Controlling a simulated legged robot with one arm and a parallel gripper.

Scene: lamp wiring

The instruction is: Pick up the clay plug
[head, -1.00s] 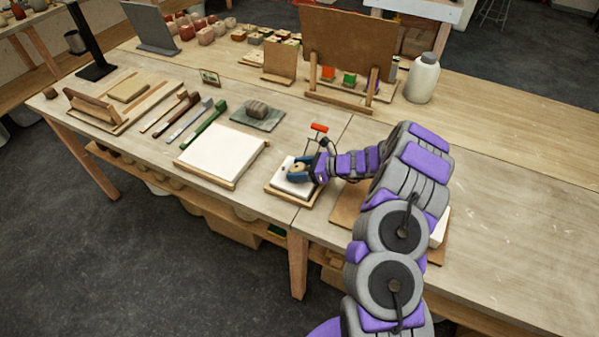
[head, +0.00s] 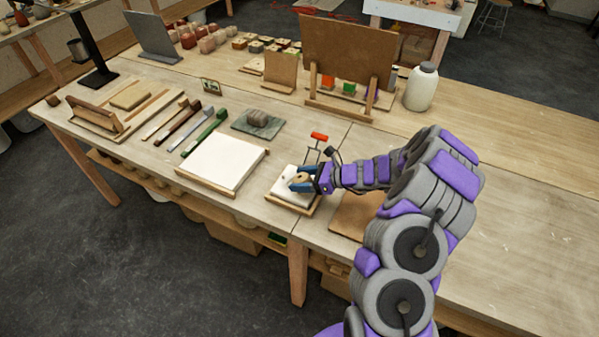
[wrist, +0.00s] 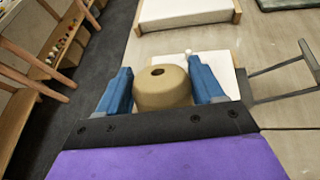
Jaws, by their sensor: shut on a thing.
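The clay plug (wrist: 162,88) is a tan, rounded piece with a dark hole in its top. In the wrist view it sits between the two blue fingers of my gripper (wrist: 165,92), which are shut on it. In the head view my gripper (head: 303,182) holds the plug (head: 299,178) over the small white slab on its wooden board (head: 293,200). I cannot tell whether the plug still touches the slab. My fingers hide part of the plug's sides.
A white bottle (head: 421,88) and an upright brown board (head: 347,50) stand at the back.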

